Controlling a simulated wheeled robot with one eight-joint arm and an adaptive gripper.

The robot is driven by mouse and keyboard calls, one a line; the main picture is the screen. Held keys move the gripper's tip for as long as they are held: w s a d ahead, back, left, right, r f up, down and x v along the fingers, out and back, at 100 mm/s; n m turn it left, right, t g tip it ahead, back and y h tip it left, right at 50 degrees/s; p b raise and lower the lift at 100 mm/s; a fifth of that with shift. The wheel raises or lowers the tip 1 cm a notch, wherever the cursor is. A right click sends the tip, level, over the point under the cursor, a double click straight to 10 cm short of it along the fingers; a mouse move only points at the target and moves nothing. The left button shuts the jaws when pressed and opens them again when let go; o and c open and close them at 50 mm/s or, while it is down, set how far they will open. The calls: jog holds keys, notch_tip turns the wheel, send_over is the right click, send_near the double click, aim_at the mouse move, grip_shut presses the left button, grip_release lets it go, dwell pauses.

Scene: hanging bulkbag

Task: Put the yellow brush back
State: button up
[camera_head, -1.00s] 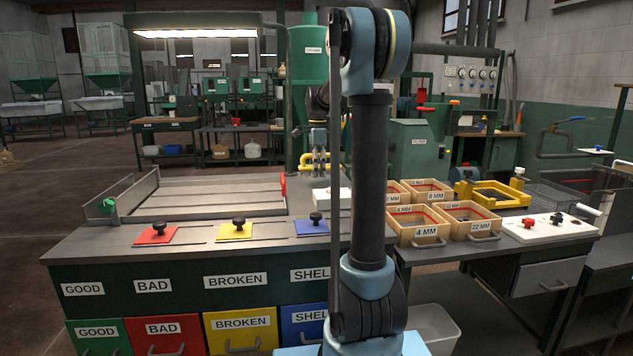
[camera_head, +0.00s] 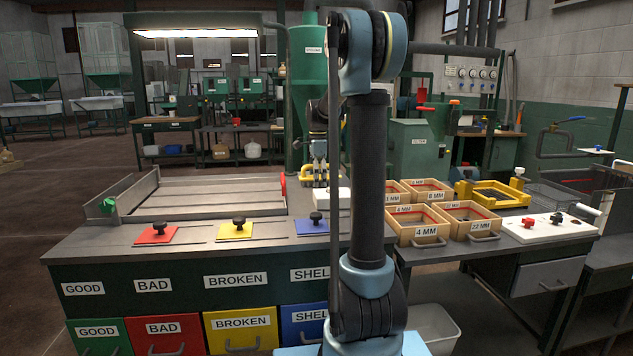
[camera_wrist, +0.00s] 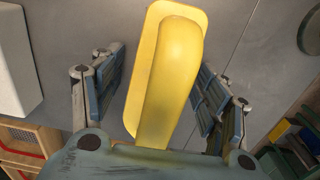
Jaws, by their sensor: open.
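The yellow brush (camera_wrist: 172,75) lies between the two fingers of my gripper (camera_wrist: 158,88) in the wrist view, with its broad part toward the top and its narrower end toward my palm. My gripper is open, with gaps visible on both sides of the brush. In the head view my gripper (camera_head: 319,165) is at the far side of the grey worktop, left of my arm's column. A yellow shape, likely the brush (camera_head: 307,177), shows by its fingers. Bristles and any contact beneath the brush are hidden.
A white block (camera_head: 332,195) stands close by. Wooden bins (camera_head: 420,234) marked in MM and a yellow frame (camera_head: 490,193) stand right. A shallow grey tray (camera_head: 215,192) and knobbed red, yellow and blue plates (camera_head: 157,236) occupy the left worktop.

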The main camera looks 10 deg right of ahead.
jog(key=shift+r, duration=0.1)
notch_tip(320, 180, up, 12)
dwell(0.6)
jog(key=shift+s, duration=0.1)
